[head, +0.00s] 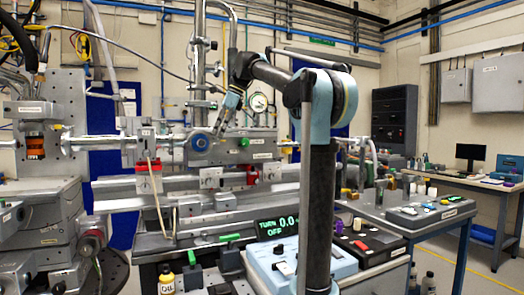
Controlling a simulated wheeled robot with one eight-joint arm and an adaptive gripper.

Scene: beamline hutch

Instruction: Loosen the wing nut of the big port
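My gripper (221,122) points down and left in the head view, close to the upper right of a round metal port with a blue centre (199,142). The port sits on the front of the long metal beamline assembly. I cannot tell whether this blue part is the wing nut, or whether my fingertips touch it. The fingers are too small to show whether they are open or shut. A green knob (244,142) stands right of the port on the same assembly.
A red-and-white clamp block (149,178) and a red part (252,175) sit along the rail. A yellow oil bottle (166,280) stands in front.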

